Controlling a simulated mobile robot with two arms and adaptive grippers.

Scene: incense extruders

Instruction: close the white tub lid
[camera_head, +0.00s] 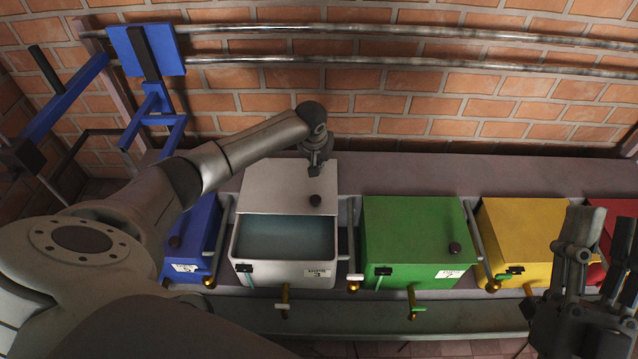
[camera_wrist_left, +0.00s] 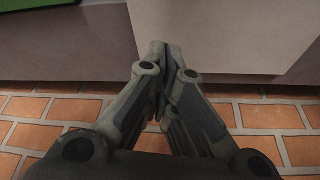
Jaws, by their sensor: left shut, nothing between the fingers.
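The white tub (camera_head: 285,273) stands open, with bluish-grey water showing inside. Its white lid (camera_head: 272,188) is raised at the back of the tub, with a black knob (camera_head: 315,200) near its right edge. My left gripper (camera_head: 316,170) is shut and empty at the lid's upper right part; I cannot tell whether it touches. In the left wrist view the shut fingers (camera_wrist_left: 158,82) point at the edge of the pale lid (camera_wrist_left: 220,35). My right gripper (camera_head: 602,240) is open and empty at the lower right, far from the white tub.
A blue tub (camera_head: 191,235) stands left of the white one. Green (camera_head: 415,230), yellow (camera_head: 520,230) and red tubs stand to the right, lids shut. Brass taps stick out in front. A brick wall (camera_head: 420,95) with metal pipes (camera_head: 400,65) rises behind the grey ledge.

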